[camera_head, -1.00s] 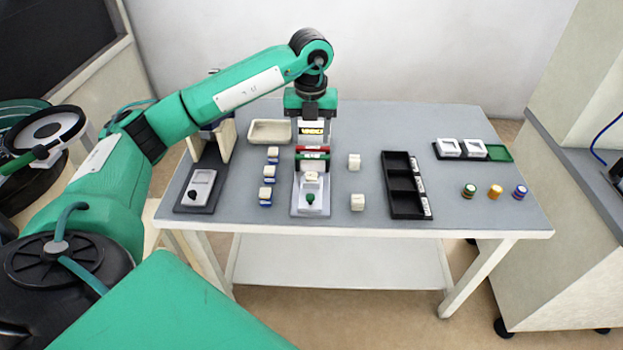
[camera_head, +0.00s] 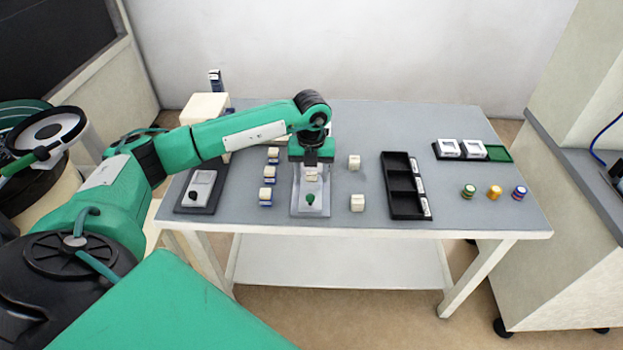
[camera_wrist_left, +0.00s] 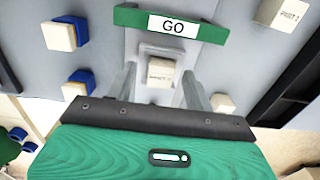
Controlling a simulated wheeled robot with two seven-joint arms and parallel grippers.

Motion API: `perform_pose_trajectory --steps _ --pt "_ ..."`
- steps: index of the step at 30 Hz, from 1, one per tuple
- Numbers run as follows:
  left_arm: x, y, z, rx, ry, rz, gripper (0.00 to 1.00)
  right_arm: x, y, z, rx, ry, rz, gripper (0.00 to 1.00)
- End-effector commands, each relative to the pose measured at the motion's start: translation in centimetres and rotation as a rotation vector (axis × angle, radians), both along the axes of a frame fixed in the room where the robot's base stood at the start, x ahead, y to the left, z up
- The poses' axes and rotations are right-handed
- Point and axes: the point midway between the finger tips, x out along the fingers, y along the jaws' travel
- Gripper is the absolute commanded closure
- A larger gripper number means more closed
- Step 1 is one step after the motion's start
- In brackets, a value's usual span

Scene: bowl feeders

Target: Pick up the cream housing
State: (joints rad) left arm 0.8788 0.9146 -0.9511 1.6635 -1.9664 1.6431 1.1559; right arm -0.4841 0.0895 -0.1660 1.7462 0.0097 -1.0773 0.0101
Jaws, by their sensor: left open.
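My left gripper (camera_head: 311,168) points down over the stand. It is open, with its fingers (camera_wrist_left: 161,86) on either side of the housing; I cannot tell whether they touch it. My right gripper is not in view.
Two loose cream blocks (camera_head: 354,162) (camera_head: 357,202) stand to the right, before a black compartment tray (camera_head: 391,190). Several cream-and-blue blocks (camera_head: 268,173) stand close on the left. A dark fixture (camera_head: 186,208) is further left. Striped cylinders (camera_head: 469,191) stand at the right.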

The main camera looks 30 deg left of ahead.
Motion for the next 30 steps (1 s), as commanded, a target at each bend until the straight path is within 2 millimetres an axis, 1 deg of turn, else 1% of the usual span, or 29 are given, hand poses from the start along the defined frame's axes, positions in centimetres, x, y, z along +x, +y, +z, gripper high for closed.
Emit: perform_pose_trajectory --steps 5,8,12,13,23,26,29,30 --pt "0.0 0.0 0.0 0.000 0.000 0.000 0.47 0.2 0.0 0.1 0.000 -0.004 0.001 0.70" --pt "0.0 0.0 0.0 -0.001 -0.001 0.000 0.65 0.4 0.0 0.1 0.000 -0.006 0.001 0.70" --pt "0.0 0.0 0.0 -0.001 -0.001 0.000 0.92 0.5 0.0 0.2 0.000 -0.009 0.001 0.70" --pt "0.0 0.0 0.0 -0.001 -0.001 0.000 0.95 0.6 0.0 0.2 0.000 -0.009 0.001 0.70" --pt "0.0 0.0 0.3 0.000 -0.001 0.000 0.96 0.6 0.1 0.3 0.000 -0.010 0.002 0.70" --pt "0.1 0.0 1.0 -0.002 -0.003 0.001 0.96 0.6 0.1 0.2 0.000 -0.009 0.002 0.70" --pt "0.1 0.0 2.3 0.000 -0.004 0.001 0.96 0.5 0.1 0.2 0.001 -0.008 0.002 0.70" --pt "0.1 0.0 3.0 0.000 -0.005 0.000 0.96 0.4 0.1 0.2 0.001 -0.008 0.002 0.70"
